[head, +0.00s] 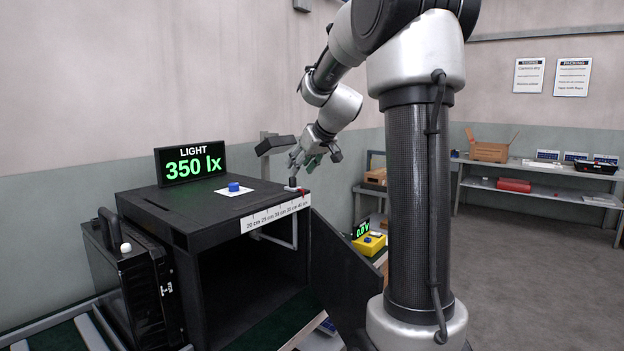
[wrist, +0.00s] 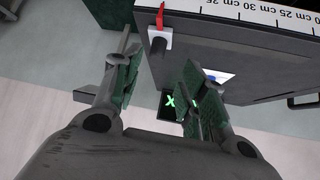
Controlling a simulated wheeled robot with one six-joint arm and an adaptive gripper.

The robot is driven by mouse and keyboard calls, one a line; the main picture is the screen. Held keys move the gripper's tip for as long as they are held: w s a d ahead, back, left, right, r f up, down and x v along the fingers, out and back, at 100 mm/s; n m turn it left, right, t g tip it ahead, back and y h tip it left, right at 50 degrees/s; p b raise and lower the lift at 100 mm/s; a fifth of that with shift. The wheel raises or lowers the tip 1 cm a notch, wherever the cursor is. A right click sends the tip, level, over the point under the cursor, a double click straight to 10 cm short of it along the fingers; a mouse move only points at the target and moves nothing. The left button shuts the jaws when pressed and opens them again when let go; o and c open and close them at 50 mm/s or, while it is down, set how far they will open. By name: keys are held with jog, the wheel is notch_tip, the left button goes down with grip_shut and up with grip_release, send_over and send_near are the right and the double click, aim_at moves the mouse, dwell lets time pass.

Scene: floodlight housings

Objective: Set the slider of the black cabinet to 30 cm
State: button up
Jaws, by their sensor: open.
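The black cabinet (head: 190,232) stands at the left with its door open. A white scale strip (head: 275,214) runs along its top front edge, marked from 20 to 40 cm; it also shows upside down in the wrist view (wrist: 250,13). The slider (head: 292,184), a black knob on a white base with a red pointer, sits at the right end of the strip, near the 40 cm label. In the wrist view, the slider (wrist: 158,42) is beyond my fingertips. My gripper (head: 315,158) is open and empty, above the slider and apart from it.
A light display (head: 190,163) reading 350 lx and a blue button (head: 234,187) are on the cabinet top. The open door (head: 342,272) juts forward at right. A yellow box (head: 369,243) stands behind it. Shelves (head: 540,170) line the far wall.

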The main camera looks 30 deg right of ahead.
aim_at(293, 184)
jog(key=x, duration=0.7)
jog(key=shift+w+d+f, duration=0.25)
jog(key=shift+w, duration=0.05)
